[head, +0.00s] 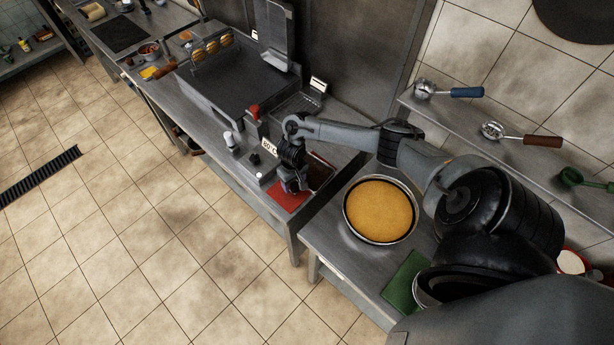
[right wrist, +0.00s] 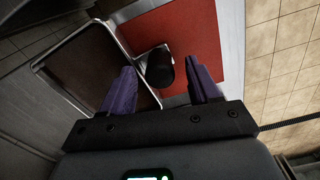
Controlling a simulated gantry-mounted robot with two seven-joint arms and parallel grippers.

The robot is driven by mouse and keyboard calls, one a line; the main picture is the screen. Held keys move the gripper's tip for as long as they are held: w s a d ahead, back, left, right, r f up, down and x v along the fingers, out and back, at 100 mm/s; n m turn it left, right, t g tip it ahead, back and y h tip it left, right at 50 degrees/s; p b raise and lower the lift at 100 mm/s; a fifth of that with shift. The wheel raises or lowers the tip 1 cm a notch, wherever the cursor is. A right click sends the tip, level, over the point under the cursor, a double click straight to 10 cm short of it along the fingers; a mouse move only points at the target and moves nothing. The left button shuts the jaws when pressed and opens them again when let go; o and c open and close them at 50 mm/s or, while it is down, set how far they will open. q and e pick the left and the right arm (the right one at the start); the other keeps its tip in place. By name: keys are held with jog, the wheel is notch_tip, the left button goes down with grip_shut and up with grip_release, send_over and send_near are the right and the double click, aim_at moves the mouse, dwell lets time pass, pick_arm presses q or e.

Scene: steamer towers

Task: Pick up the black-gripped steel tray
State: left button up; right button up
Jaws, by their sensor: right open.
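The steel tray shows in the right wrist view as a shallow dark pan with a bright metal rim (right wrist: 124,42). Its thick black grip (right wrist: 160,67) sticks out over a red mat (right wrist: 192,32). My right gripper (right wrist: 159,66) is open, with one purple finger on each side of the black grip. I see gaps between the fingers and the grip; whether it lies fully between them in depth I cannot tell. In the head view my right gripper (head: 294,186) is low over the red mat (head: 288,199), and my arm hides most of the tray. My left gripper is not in view.
A griddle station with a raised lid (head: 276,38) and a rack of buns (head: 212,46) stands behind left. A round pan of yellow food (head: 380,210) and a green mat (head: 403,284) lie right. Ladles (head: 449,91) rest on the wall shelf. Open tiled floor is at left.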

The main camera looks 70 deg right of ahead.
grip_shut()
dwell(0.3)
jog(key=shift+r, duration=0.15)
